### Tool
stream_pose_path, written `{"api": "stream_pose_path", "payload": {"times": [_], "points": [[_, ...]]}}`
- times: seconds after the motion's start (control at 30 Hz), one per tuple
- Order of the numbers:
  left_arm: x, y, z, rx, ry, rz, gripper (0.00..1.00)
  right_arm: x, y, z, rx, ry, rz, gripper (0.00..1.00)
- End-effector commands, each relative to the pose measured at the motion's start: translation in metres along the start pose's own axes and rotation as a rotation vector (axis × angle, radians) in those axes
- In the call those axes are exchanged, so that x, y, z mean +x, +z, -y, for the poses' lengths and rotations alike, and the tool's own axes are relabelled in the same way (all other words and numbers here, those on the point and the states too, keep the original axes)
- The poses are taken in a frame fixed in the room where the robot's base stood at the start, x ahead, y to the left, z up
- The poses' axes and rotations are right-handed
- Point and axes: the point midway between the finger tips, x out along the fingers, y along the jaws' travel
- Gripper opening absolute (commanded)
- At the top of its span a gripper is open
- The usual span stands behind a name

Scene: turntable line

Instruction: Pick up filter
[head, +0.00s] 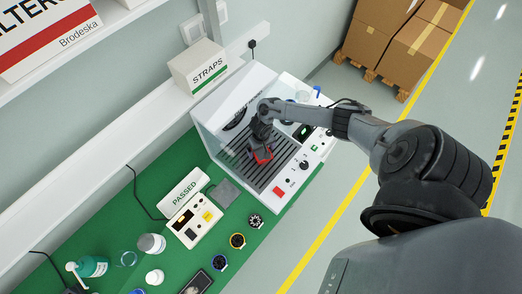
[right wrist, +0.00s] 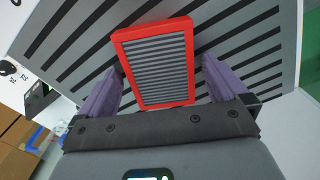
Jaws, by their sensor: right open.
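The filter (right wrist: 157,64) is a red rectangular frame with a grey pleated middle. In the right wrist view it lies on the slotted grille (right wrist: 235,48) of the white machine, with its near end between my right gripper's fingers. My right gripper (right wrist: 160,82) is open, one purple finger on each side of the filter, with a visible gap at each side. In the head view the filter (head: 263,155) shows as a small red edge, mostly hidden under my right gripper (head: 262,140). My left gripper is not in view.
The white machine (head: 310,162) has a clear hood (head: 222,118) and a front control panel. A STRAPS box (head: 197,68) stands behind it. Cardboard boxes (head: 405,45) stand at the back right.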

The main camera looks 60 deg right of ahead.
Motion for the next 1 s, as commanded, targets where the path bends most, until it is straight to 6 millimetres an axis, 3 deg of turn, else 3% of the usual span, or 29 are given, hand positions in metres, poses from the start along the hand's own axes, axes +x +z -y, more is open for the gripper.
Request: {"api": "stream_pose_path", "payload": {"times": [0.17, 0.53, 1.0], "points": [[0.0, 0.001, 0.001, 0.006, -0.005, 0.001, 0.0, 0.0, 0.0, 0.0, 0.0, 0.0, 0.0, 1.0], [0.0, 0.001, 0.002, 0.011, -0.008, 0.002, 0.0, 0.0, 0.0, 0.0, 0.0, 0.0, 0.0, 0.45], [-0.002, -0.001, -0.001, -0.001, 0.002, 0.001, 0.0, -0.011, -0.001, 0.0, 0.0, 0.0, -0.001, 0.45]]}}
